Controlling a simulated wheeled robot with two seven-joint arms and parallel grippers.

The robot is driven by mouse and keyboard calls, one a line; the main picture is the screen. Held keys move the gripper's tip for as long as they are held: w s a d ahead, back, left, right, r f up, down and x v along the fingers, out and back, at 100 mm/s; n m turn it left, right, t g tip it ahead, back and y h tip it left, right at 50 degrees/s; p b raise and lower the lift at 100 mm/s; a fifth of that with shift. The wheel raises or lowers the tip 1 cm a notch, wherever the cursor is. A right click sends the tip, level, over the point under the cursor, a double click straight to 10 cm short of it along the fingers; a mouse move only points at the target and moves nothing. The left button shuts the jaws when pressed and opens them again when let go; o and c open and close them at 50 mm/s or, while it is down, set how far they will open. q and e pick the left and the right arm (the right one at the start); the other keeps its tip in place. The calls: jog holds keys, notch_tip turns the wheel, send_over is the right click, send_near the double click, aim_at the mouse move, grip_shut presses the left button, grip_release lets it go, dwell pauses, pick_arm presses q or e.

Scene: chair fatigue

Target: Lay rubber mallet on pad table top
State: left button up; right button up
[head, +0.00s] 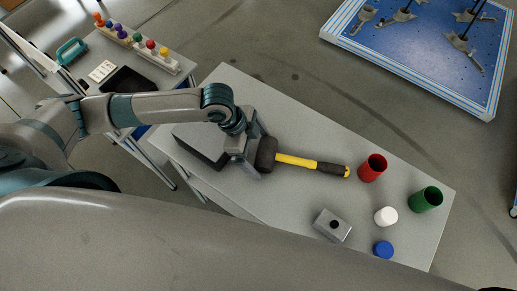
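The rubber mallet (300,162) has a black head and a yellow handle with a black grip. It is over the grey table top (290,120), its handle pointing right. A dark pad with a grey top (196,140) sits on the table's left part. My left gripper (252,155) is between the pad and the mallet, right at the mallet head. The gripper body hides its fingertips, so I cannot tell whether it grips the head or only touches it. I cannot tell whether the mallet rests on the table. My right gripper is out of view.
A red cup (373,167), a green cup (426,199), a white cylinder (386,216), a blue cap (383,249) and a grey block with a hole (332,225) stand on the table's right part. A side table (157,87) is at upper left, a blue board (425,50) at upper right.

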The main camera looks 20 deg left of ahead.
pick_arm(q)
jog(key=shift+r, duration=0.15)
jog(key=b+v, duration=0.2)
jog(key=v, duration=0.9)
jog(key=shift+r+b, duration=0.4)
jog(key=shift+a, duration=0.1)
